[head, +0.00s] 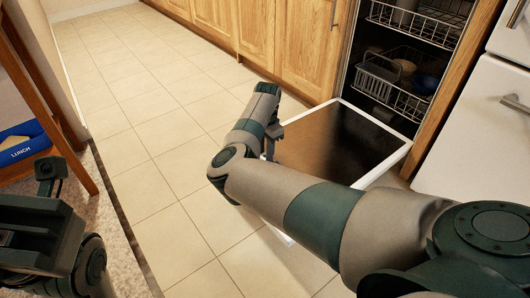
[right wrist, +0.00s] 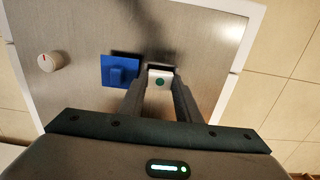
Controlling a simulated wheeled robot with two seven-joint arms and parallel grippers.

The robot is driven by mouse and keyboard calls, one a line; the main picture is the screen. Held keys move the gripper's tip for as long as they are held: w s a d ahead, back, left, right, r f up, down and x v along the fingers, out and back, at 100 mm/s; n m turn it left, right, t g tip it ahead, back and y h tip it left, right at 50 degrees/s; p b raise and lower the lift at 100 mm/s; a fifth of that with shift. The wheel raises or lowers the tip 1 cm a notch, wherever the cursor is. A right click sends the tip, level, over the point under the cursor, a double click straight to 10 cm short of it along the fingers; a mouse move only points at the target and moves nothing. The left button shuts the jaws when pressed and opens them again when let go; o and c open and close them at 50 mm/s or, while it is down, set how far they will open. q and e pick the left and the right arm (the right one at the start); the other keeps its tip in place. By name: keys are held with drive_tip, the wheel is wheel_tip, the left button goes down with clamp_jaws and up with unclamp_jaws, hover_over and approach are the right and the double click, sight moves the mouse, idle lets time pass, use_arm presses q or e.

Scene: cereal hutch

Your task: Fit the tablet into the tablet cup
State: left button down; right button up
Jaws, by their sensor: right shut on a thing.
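The tablet (right wrist: 160,80) is white with a green dot. In the right wrist view it sits between the fingertips of my right gripper (right wrist: 159,88), which is shut on it. A dark recess, seemingly the tablet cup (right wrist: 161,69), shows at the tablet's far edge; I cannot tell how far the tablet is inside it. A blue square piece with a raised block (right wrist: 120,71) lies just left of it on the panel. In the head view my right gripper (head: 272,140) is over the open door's left side. My left gripper (head: 48,180) is at the lower left, its jaws unclear.
The open dishwasher door (head: 345,140) lies flat, with wire racks (head: 390,92) behind it. A round knob (right wrist: 50,62) is on the panel. Wooden cabinets (head: 260,38) and a white appliance (head: 470,140) stand nearby. A blue lunch box (head: 24,146) is at the left. The tiled floor is clear.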

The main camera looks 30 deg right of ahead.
idle(0.6)
drive_tip(key=shift+f+p, duration=0.35)
drive_tip(key=shift+p, duration=0.2)
idle(0.9)
drive_tip(key=o, duration=1.1)
drive_tip(key=shift+s+f, duration=0.1)
drive_tip(key=shift+s, duration=0.05)
drive_tip(key=shift+s, duration=0.1)
idle(0.4)
